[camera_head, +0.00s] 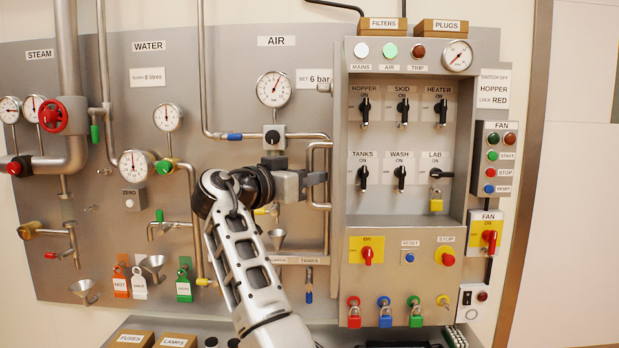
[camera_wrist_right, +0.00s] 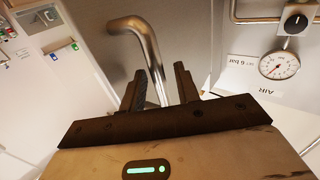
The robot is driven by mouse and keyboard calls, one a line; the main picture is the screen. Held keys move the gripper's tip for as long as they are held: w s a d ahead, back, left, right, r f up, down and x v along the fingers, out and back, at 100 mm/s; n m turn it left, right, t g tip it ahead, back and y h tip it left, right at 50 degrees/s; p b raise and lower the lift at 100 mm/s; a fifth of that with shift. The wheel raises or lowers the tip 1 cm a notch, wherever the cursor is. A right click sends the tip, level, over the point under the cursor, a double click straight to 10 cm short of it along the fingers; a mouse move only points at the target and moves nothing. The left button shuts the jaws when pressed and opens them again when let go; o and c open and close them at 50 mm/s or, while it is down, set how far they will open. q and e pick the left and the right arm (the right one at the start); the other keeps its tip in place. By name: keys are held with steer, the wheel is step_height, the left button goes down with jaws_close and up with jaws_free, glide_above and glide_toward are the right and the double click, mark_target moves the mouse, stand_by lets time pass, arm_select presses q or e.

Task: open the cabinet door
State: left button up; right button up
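The grey cabinet (camera_head: 342,222) stands on the right part of the panel. A bent metal tube (camera_head: 329,160), like a handle, runs along the cabinet's left side. My right gripper (camera_head: 318,179) is at this tube. In the right wrist view the tube (camera_wrist_right: 150,45) passes between the two fingers of my right gripper (camera_wrist_right: 158,80), with gaps beside it. The fingers are open, and whether either touches the tube is unclear. My left gripper is not in view.
A pressure gauge (camera_head: 273,89) and a valve knob (camera_head: 273,137) sit just left of the tube. Several padlocks, including a red one (camera_head: 354,313), hang below the cabinet. Boxes (camera_head: 384,26) stand on top. A fan control box (camera_head: 498,165) is at its right.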

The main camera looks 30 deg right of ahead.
arm_select(q)
steer(key=b, duration=0.1)
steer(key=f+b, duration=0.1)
steer(key=b, duration=0.1)
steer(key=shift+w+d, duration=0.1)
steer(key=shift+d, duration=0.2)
arm_select(e)
steer(key=v, duration=1.5)
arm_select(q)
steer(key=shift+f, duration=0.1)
arm_select(e)
steer(key=shift+s, duration=0.1)
